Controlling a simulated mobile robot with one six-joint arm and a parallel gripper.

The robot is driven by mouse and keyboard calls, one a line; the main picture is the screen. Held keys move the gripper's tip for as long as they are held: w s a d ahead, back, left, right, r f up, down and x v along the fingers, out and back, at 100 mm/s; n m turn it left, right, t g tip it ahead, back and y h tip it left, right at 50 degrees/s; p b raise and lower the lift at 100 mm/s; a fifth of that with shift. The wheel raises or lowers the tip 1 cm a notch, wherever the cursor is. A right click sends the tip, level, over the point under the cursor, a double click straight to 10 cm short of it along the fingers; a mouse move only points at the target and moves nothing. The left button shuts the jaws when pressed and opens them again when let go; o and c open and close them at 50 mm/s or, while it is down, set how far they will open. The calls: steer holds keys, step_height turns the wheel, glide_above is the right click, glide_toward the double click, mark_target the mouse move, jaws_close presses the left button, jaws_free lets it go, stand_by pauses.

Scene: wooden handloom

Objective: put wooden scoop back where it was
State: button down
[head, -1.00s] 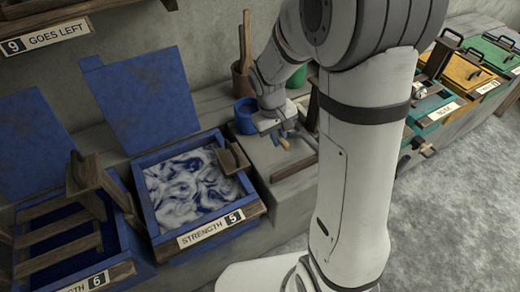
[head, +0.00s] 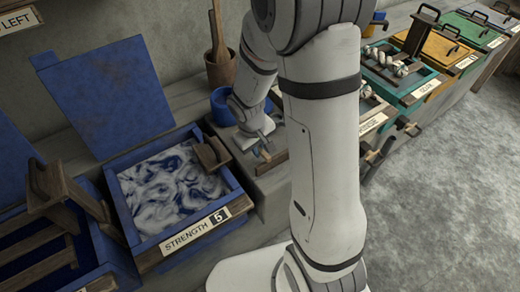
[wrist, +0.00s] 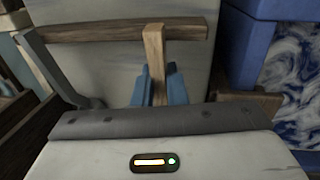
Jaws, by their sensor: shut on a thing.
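My gripper (head: 266,150) is low over the grey bench beside the tray marked STRENGTH 5. In the wrist view its two blue fingers (wrist: 160,88) are shut on a narrow wooden piece, which I take to be the handle of the wooden scoop (wrist: 155,48). A small part of the scoop (head: 265,156) shows at the fingers in the head view. The scoop's bowl cannot be made out, and I cannot tell whether the scoop touches the bench.
A blue tray (head: 128,232) holds marbled white and blue stuff, with a wooden block (head: 210,153) at its right rim. A blue pot (head: 220,78) and a brown pot (head: 216,66) with a stick stand behind. Green and yellow boxes (head: 445,45) line the right. Grey floor lies open.

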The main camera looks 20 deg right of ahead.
steer(key=shift+f, duration=0.15)
steer(key=shift+f, duration=0.15)
steer(key=c, duration=1.5)
jaws_free()
steer(key=shift+o, duration=0.2)
step_height(320, 180, up, 11)
steer(key=a+p, duration=0.2)
steer(key=s+d+r+m+t+y, duration=0.1)
steer(key=s+r+m, duration=0.3)
steer(key=s+r, duration=0.5)
steer(key=s+d, duration=0.1)
steer(key=s, duration=0.3)
steer(key=shift+s+d+r+t+y, duration=0.15)
steer(key=shift+s+r+t+y, duration=0.15)
steer(key=shift+s+r+y, duration=0.1)
